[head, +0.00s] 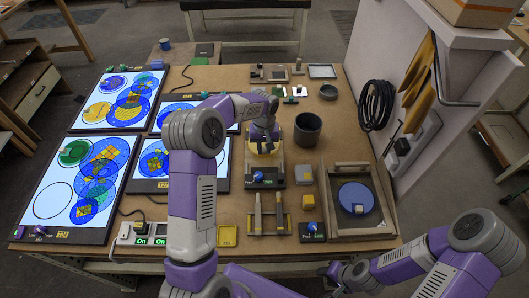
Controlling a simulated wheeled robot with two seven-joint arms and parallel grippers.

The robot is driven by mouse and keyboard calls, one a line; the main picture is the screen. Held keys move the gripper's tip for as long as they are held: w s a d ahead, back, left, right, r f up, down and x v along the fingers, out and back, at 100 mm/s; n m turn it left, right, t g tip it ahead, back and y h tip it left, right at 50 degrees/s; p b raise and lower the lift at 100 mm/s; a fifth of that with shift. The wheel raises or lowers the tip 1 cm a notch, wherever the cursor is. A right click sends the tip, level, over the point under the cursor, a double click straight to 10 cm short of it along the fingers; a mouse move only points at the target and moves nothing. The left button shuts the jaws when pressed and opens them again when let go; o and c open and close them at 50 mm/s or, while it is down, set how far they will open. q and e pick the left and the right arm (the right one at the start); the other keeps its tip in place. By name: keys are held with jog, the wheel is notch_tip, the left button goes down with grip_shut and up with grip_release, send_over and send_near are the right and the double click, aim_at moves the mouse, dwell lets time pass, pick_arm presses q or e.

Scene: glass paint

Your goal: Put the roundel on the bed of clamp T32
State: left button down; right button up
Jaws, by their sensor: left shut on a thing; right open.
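My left gripper (263,142) is in the middle of the table, shut on a yellow piece (262,149), probably the roundel, whose outline is partly hidden by the gripper. It is over a grey clamp fixture (266,183) with a blue knob (258,176) and a small yellow label too small to read; I cannot tell which clamp is T32. I cannot tell whether the piece touches the fixture's bed. My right gripper (334,272) is open and empty, low beyond the table's front edge.
Lit panels (112,102) with coloured glass rounds fill the left. A wooden frame (338,221) with a blue disc (356,197), a dark pot (307,129) and a two-pronged fixture (269,213) stand to the right. A white wall (385,45) with hung cable borders the right.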

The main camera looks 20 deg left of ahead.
pick_arm(q)
jog(key=shift+f, duration=1.7)
jog(key=shift+f, duration=0.1)
jog(key=c, duration=1)
grip_release()
jog(key=shift+f, duration=0.1)
jog(key=shift+r, duration=0.2)
notch_tip(320, 180, up, 12)
jog(key=shift+r+p, duration=0.1)
jog(key=shift+p, duration=0.35)
